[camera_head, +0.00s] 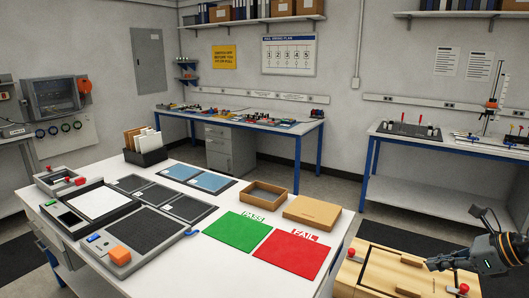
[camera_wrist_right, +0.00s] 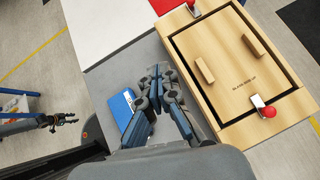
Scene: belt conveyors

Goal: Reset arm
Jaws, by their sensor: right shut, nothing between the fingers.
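My right gripper (camera_head: 432,264) is at the lower right of the head view, beside and above a light wooden fixture (camera_head: 380,262). In the right wrist view the right gripper's fingers (camera_wrist_right: 159,72) are together with nothing between them. There the wooden fixture (camera_wrist_right: 215,50) lies to the right of the fingers, with two wooden bars and red-knobbed clamps on it. A small dark jointed shape that looks like my left gripper (camera_wrist_right: 62,119) is at the left of the wrist view, too small to read. The head view does not show the left arm.
A blue-framed bench (camera_head: 440,195) stands behind the right arm. Grey floor is open between benches.

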